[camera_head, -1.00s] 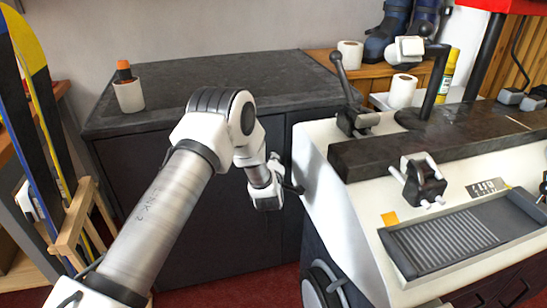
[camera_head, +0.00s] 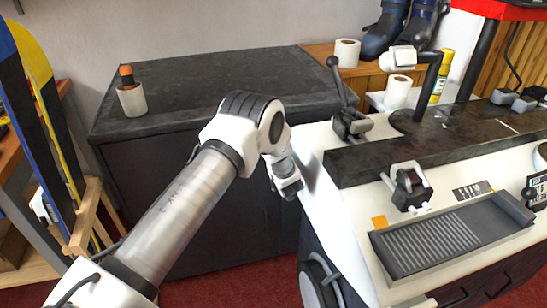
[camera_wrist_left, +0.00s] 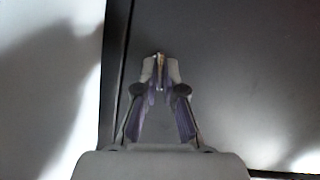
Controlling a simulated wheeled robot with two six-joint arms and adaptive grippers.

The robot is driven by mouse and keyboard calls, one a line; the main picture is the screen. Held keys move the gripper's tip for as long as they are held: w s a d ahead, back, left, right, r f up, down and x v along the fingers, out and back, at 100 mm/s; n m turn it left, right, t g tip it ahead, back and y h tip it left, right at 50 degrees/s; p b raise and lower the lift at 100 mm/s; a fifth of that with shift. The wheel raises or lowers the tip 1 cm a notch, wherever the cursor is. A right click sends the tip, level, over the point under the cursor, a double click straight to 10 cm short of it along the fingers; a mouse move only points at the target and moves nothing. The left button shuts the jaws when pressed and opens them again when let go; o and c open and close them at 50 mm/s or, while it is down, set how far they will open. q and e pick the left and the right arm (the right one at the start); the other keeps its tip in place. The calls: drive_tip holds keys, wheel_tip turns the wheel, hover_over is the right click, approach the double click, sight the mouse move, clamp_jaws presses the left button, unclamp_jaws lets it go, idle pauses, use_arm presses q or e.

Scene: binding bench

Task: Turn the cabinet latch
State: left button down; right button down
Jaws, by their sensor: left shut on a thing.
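The dark cabinet (camera_head: 185,205) stands behind my left arm, with a worn black top. My left gripper (camera_wrist_left: 160,66) reaches the cabinet's front near the white bench; its wrist end shows in the head view, but its fingertips are hard to make out there. In the left wrist view the fingers close around a small brass-coloured piece, apparently the latch (camera_wrist_left: 160,58), in front of a dark door panel (camera_wrist_left: 225,70). Most of the latch is hidden between the fingers, so its angle cannot be told. My right gripper is in neither view.
The white bench (camera_head: 350,218) stands close to the right of my left gripper, with a clamp (camera_head: 408,187) and a ribbed tray (camera_head: 440,243). A white cup (camera_head: 132,100) stands on the cabinet top.

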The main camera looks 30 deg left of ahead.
use_arm(q)
drive_tip(key=shift+m+y, duration=0.3)
drive_tip(key=shift+m, duration=0.1)
drive_tip(key=shift+g, duration=0.3)
drive_tip(key=c, duration=1.3)
unclamp_jaws()
drive_tip(key=shift+w, duration=0.1)
drive_tip(key=v, duration=1.2)
